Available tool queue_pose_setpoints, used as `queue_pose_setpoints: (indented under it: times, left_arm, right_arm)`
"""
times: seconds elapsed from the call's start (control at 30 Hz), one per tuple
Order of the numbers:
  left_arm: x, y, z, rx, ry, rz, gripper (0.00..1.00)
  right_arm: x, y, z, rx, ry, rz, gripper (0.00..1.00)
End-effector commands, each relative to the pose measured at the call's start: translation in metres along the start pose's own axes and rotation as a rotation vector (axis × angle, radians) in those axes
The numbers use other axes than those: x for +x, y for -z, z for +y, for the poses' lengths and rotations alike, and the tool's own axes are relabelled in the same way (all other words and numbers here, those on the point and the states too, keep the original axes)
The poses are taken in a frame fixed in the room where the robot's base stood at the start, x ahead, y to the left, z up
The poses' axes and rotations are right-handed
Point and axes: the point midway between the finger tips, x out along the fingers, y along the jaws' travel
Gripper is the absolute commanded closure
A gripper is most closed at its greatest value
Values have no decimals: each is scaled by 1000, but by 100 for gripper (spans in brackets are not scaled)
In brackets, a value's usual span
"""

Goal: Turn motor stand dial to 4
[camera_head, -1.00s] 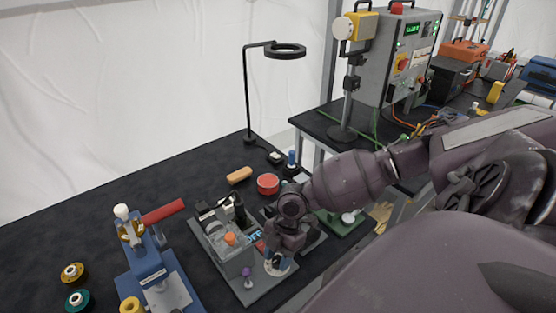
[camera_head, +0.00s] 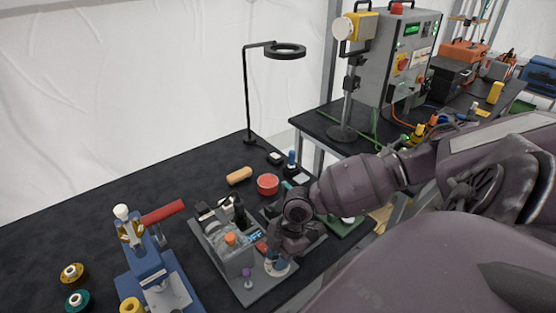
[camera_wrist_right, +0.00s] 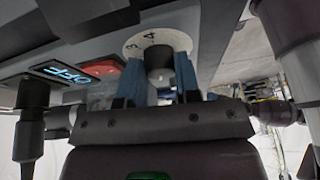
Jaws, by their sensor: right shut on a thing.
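The motor stand (camera_head: 233,262) is a grey unit on a base plate on the black table, with a lit OFF display that shows in the right wrist view (camera_wrist_right: 72,72). Its dial has a white numbered plate (camera_wrist_right: 157,38) with a dark knob (camera_wrist_right: 159,54) in the middle; the digits 3 and 4 show. My right gripper (camera_head: 277,261), with blue fingers, is shut on the knob, one finger on each side, as the right wrist view (camera_wrist_right: 160,76) shows. Any pointer mark on the knob is hidden. My left gripper is not in view.
A blue press with a red handle (camera_head: 163,212) stands left of the motor stand. A red switch (camera_wrist_right: 100,68) sits beside the OFF display.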

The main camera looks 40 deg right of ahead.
Motion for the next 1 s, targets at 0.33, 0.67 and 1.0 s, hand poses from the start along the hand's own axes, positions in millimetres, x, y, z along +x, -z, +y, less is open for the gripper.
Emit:
queue_pose_setpoints:
  times: [0.33, 0.67, 1.0]
  left_arm:
    - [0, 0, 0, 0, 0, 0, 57]
    - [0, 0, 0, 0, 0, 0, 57]
    - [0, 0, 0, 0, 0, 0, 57]
  right_arm:
    - [0, 0, -3, 300, -124, 14, 93]
    - [1, 1, -4, 590, -243, 27, 93]
    - [1, 2, -5, 890, -367, 39, 93]
